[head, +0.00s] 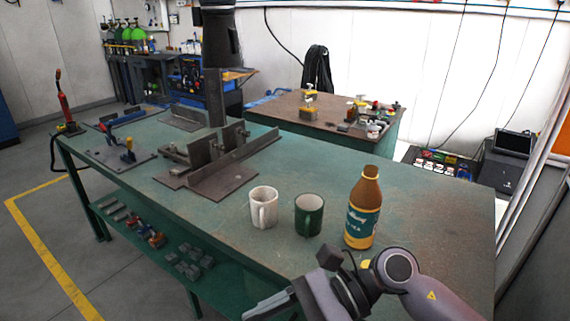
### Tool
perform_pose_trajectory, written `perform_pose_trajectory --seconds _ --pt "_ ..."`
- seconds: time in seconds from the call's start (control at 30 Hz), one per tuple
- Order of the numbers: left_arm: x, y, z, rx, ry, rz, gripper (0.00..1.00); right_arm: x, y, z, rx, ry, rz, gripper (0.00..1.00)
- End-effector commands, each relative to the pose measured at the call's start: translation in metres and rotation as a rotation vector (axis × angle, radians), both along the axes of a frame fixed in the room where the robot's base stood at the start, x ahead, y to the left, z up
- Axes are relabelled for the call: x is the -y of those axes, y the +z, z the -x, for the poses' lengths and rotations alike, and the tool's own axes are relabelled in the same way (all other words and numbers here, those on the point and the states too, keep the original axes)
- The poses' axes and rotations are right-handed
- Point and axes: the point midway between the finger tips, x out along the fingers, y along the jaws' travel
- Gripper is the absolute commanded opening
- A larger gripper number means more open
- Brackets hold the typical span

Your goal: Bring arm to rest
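One of my arms, apparently the right, comes in at the bottom right, bent in front of the table's near edge. Its gripper (266,303) points left at the bottom edge and is partly cut off, so I cannot tell whether it is open or shut. No object shows in it. My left gripper is not in view. Just beyond the arm, a brown bottle (363,210) with a blue and yellow label stands upright on the green table (430,225). A green mug (309,216) and a white mug (263,208) stand to its left.
A clamp (127,152) sits on a plate at left. Small parts lie on the lower shelf (160,255). The table's right side is clear.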

Motion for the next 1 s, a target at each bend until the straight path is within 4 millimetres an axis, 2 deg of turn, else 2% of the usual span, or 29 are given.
perform_pose_trajectory --seconds 0.07,0.17,0.27,0.37,0.47,0.57,0.67,0.77,0.8,0.9,1.0 --pt "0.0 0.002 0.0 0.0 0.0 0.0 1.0 -0.009 0.018 0.002 -0.235 -0.116 -0.155 0.64" --pt "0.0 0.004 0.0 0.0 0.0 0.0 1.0 -0.009 0.038 -0.008 -0.542 -0.26 -0.333 0.64" --pt "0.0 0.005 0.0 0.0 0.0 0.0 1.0 0.005 0.047 -0.027 -0.867 -0.398 -0.499 0.64" --pt "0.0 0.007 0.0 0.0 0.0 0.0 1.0 0.029 0.042 -0.049 -1.204 -0.53 -0.661 0.64" --pt "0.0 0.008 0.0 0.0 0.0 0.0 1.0 0.06 0.02 -0.068 -1.548 -0.656 -0.82 0.64" --pt "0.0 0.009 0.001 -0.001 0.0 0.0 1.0 0.097 -0.018 -0.079 -1.895 -0.774 -0.983 0.64" --pt "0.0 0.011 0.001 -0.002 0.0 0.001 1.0 0.134 -0.068 -0.075 -2.239 -0.883 -1.156 0.64" --pt "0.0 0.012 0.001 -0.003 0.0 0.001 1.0 0.168 -0.123 -0.054 -2.568 -0.981 -1.342 0.64" --pt "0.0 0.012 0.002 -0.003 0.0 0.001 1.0 0.179 -0.144 -0.042 2.584 0.976 1.364 0.64" --pt "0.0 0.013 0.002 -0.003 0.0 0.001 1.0 0.202 -0.188 -0.008 2.316 0.851 1.26 0.64" --pt "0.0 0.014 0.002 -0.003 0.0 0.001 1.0 0.215 -0.217 0.021 2.127 0.765 1.192 0.64"
